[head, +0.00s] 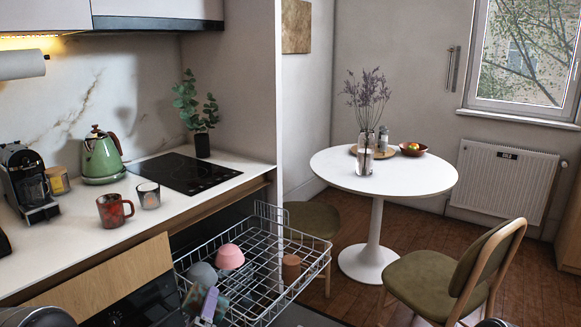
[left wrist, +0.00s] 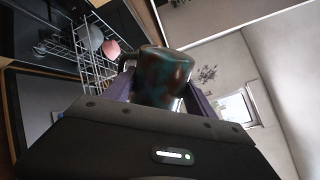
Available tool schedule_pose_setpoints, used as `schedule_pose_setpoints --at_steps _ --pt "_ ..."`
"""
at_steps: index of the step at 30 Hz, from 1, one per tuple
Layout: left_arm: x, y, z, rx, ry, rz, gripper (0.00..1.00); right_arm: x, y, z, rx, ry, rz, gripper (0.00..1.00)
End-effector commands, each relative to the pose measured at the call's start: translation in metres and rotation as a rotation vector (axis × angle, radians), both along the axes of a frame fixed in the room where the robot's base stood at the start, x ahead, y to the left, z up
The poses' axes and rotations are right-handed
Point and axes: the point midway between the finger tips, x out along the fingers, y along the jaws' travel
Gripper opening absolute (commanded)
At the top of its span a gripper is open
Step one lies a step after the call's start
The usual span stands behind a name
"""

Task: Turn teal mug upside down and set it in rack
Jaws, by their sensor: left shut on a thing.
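The teal mug (left wrist: 165,75), mottled teal and brown, is between the purple fingers of my left gripper (left wrist: 150,90) in the left wrist view, its handle on the left. I cannot tell for sure which way its mouth faces. In the head view my left gripper (head: 208,305) is at the bottom, over the near left part of the rack, with the mug (head: 194,297) partly visible beside a finger. The white wire rack (head: 262,288) is pulled out. It holds a pink bowl (head: 229,257), a grey rounded dish (head: 202,274) and a brown cup (head: 291,267). My right gripper is not visible.
A round white table (head: 420,178) and a chair (head: 445,275) stand right. The rack's middle has bare wire space.

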Motion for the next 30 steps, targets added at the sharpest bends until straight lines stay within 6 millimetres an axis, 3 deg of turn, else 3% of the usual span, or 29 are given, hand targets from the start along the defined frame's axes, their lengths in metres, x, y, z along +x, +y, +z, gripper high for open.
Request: schedule_pose_setpoints --at_steps 4,16,20,25,30 --pt "0.0 -0.001 0.002 0.163 -0.002 0.0 0.29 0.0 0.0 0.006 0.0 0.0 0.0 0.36" --pt "0.0 0.0 0.002 0.235 -0.003 0.0 0.29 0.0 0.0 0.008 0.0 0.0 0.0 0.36" --pt "0.0 -0.002 0.005 0.44 -0.003 -0.003 0.29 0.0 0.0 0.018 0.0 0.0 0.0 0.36" --pt "0.0 -0.003 0.005 0.837 -0.004 -0.006 0.29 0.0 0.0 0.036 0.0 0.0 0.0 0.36" --pt "0.0 0.0 0.002 0.965 -0.004 -0.001 0.29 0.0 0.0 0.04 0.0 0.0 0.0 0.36"
